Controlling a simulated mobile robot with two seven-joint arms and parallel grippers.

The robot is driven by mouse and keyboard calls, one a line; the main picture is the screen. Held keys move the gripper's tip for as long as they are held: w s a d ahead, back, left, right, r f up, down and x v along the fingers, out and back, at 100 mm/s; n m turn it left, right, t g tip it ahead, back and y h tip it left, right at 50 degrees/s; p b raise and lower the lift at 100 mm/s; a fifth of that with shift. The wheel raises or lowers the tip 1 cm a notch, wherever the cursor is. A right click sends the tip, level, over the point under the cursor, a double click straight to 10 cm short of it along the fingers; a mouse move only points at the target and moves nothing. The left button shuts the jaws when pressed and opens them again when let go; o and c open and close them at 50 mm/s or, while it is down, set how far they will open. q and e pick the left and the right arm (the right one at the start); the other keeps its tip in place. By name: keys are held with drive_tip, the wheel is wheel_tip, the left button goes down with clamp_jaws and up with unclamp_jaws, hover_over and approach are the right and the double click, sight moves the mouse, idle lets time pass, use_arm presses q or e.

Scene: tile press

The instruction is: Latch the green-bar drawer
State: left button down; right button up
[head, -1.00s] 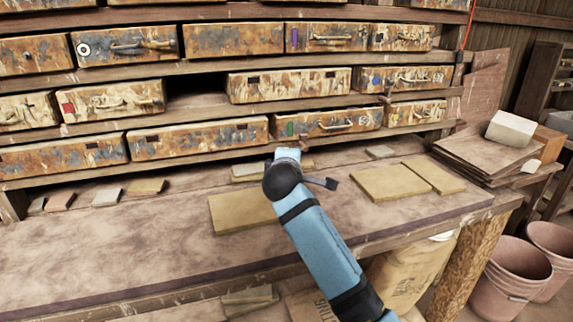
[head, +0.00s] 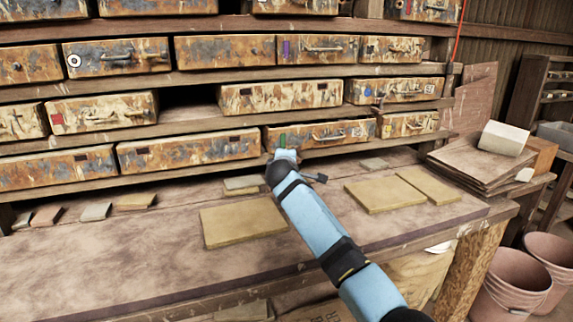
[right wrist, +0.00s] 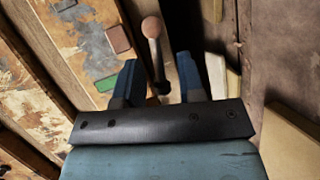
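The green-bar drawer (head: 352,133) is in the lowest drawer row, right of centre in the head view. It has a rusty, mottled front, a metal handle and a green bar at its left end. It looks about flush with its neighbours. The drawer front (right wrist: 84,37) also shows in the right wrist view, with its green bar and a brownish square. My right gripper (right wrist: 157,78) is open, just below the drawer's left end. A peg with a round pinkish knob (right wrist: 152,27) stands between its fingers, with gaps on both sides. My left gripper is not in view.
Other rusty drawers (head: 190,149) fill the shelves around it. The bench (head: 130,250) below carries flat tan tiles (head: 243,222) and small pieces. A stack of boards (head: 480,165) with a pale block lies at the right. Pink buckets (head: 515,280) stand on the floor.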

clamp_jaws()
use_arm(q)
drive_tip(key=p, duration=0.2)
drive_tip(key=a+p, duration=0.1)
drive_tip(key=p, duration=0.2)
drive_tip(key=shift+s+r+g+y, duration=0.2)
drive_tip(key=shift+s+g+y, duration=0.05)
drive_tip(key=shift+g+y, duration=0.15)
use_arm(e)
drive_tip(key=shift+d+r+m+g+y, duration=0.2)
drive_tip(key=shift+r+m+g+y, duration=0.35)
drive_tip(key=shift+m, duration=0.45)
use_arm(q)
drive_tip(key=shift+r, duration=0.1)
use_arm(e)
unclamp_jaws()
